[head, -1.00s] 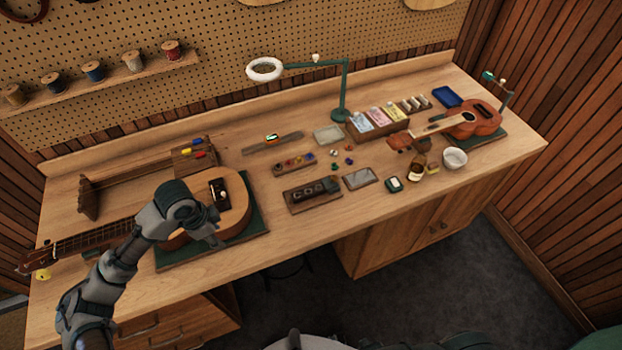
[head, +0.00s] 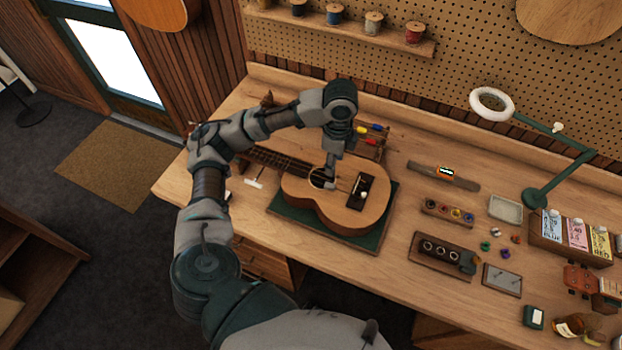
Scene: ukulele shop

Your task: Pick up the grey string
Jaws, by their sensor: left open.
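I cannot pick out a grey string for certain. A tan ukulele (head: 338,215) lies on a green mat (head: 375,232), its neck pointing left. My left gripper (head: 331,178) points down over its body, near the sound hole, and partly hides that area. It is open, with nothing visible between its fingers. Whether it touches the ukulele cannot be told. Small coloured pieces (head: 486,246) lie loose on the bench to the right, too small to identify. My right gripper is out of view.
A wooden block with round dark items (head: 437,251), a grey-topped tray (head: 502,280) and a pale dish (head: 506,207) stand right of the ukulele. A green lamp (head: 537,197) stands farther right. Thread spools (head: 374,22) line the wall shelf.

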